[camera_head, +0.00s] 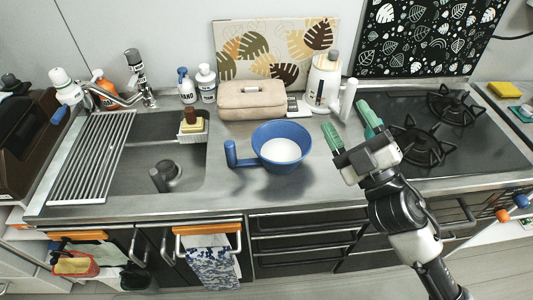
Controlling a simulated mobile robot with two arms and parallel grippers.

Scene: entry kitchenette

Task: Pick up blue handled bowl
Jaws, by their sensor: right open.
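My left gripper is not in view.
The sink (160,150) with a drying rack (92,160) lies left. A beige case (252,100), a white canister (323,80) and a leaf-patterned board (270,45) stand behind the bowl. The stove burners (420,140) are right. Counter in front of the bowl is clear.

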